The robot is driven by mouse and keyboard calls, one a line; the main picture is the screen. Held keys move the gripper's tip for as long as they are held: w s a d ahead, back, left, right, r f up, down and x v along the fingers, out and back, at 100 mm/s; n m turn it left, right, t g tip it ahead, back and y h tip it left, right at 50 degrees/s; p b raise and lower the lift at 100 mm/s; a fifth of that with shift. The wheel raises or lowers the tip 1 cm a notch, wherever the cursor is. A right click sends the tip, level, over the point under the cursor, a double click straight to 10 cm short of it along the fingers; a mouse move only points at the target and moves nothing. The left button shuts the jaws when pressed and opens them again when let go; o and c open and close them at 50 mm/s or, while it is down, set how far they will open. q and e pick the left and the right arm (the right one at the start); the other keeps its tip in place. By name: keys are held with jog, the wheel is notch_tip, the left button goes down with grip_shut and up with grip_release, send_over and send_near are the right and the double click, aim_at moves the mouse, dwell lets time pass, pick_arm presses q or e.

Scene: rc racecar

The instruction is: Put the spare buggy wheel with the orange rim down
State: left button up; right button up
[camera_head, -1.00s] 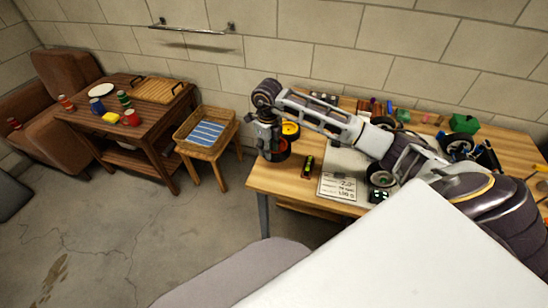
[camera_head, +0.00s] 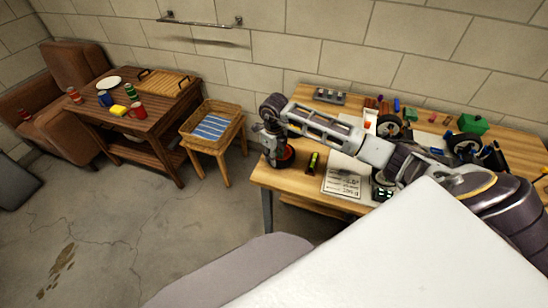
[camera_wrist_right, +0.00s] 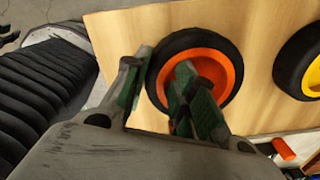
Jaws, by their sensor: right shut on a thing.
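The spare buggy wheel (camera_head: 289,154) has a black tyre and an orange rim, and it shows large in the right wrist view (camera_wrist_right: 219,55). It is at the left end of the wooden workbench (camera_head: 292,181), face up over the wood. I cannot tell whether it touches the wood. My right gripper (camera_head: 274,158) is shut on the tyre's side; in the right wrist view its fingers (camera_wrist_right: 155,95) sit either side of the tyre, one over the rim. My left gripper is not in view.
A yellow-rimmed wheel (camera_wrist_right: 312,68) lies just right of the orange one. A green box (camera_head: 473,124) stands farther right. The bench's left edge is close.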

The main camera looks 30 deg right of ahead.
jog(key=shift+f, duration=0.5)
jog(key=shift+f, duration=0.15)
jog(key=o, duration=1.1)
jog(key=shift+c, duration=0.2)
notch_tip(320, 180, up, 12)
dwell(0.4)
